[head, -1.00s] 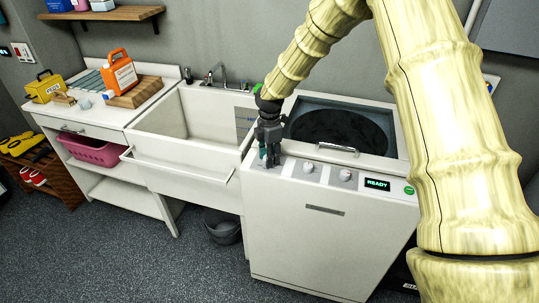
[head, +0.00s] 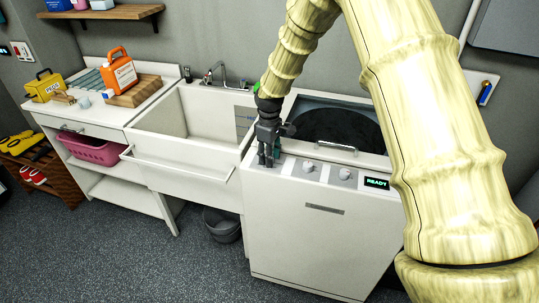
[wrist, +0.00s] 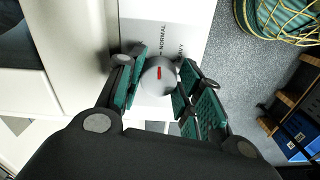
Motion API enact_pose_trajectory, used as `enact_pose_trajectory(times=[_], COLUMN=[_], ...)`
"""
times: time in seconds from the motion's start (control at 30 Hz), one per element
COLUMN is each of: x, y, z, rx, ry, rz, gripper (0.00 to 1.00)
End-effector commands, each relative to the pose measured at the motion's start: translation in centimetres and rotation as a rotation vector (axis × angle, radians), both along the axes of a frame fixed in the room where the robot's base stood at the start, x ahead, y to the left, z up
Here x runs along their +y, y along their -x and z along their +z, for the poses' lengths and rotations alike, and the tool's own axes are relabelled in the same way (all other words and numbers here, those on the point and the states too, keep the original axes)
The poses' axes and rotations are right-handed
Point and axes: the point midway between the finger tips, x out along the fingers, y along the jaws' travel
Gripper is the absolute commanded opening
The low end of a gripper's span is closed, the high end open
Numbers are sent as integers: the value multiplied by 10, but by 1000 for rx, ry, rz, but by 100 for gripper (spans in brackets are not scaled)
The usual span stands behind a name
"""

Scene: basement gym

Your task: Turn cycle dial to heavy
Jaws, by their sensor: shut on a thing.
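The white washing machine (head: 300,245) has a top control strip with dials. My gripper (head: 266,164) points down at the left end of this strip. In the wrist view, the grey round cycle dial (wrist: 152,84) sits between the green-padded fingers (wrist: 160,92), which are shut on it. Its red mark points up in that view, roughly at the printed word NORMAL (wrist: 162,38). To the right is a partly hidden label ending in VY (wrist: 181,49). In the head view the gripper hides this dial.
Two other dials (head: 308,167) (head: 344,173) and a READY display (head: 377,183) lie to the right on the strip. A lid handle (head: 337,147) is behind them. The sink (head: 150,125) adjoins at left.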

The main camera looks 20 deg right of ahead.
Motion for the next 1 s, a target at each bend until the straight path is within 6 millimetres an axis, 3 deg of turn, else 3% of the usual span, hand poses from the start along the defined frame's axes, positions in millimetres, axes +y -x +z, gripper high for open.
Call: enact_pose_trajectory(times=[0.6, 1.0], x=[3, 3], y=[-1, -1], z=[3, 3], rx=[-6, -6], ry=[0, -1], rz=[-564, -791], gripper=[12, 12])
